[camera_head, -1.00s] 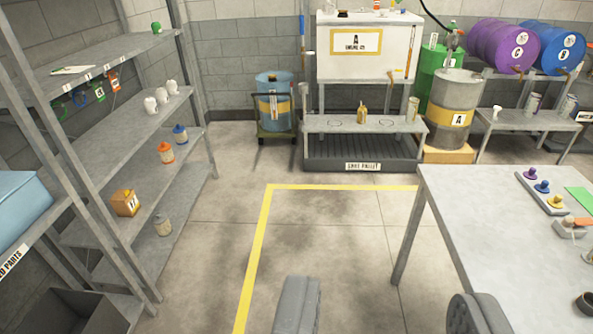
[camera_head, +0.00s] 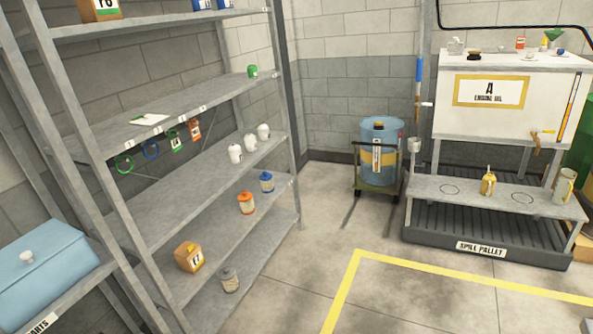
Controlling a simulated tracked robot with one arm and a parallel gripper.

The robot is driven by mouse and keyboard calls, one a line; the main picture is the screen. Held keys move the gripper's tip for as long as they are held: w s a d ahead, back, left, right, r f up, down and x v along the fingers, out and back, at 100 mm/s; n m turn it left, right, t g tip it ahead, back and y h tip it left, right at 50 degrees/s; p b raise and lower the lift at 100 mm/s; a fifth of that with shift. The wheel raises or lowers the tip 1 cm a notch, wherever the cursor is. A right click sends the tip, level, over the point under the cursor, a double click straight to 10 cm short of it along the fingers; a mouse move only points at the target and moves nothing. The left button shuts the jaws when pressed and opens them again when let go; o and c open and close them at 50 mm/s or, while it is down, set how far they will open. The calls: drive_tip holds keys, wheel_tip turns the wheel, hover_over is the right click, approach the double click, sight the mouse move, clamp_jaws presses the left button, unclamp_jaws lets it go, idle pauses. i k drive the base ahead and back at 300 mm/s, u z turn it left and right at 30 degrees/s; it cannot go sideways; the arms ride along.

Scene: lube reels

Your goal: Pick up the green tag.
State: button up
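The green tag (camera_head: 175,141) hangs from the front edge of a shelf of the grey metal rack at the left. It is a small green-edged tag with a pale face. An orange tag (camera_head: 195,130) hangs just to its right. A blue ring (camera_head: 151,150) and a green ring (camera_head: 123,163) hang to its left. My gripper is not in view, so whether it is open or shut does not show.
The rack's shelves (camera_head: 185,205) carry white, orange and blue-topped containers. A blue box (camera_head: 42,262) stands at lower left. A blue drum (camera_head: 380,150) on a cart and a spill pallet (camera_head: 480,248) stand at the back. The floor (camera_head: 300,270) beside the rack is clear.

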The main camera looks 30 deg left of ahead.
sight(175, 143)
drive_tip(key=z, duration=0.05)
drive_tip(key=i, duration=2.4)
drive_tip(key=u, duration=3.1)
drive_tip(key=i, duration=1.55)
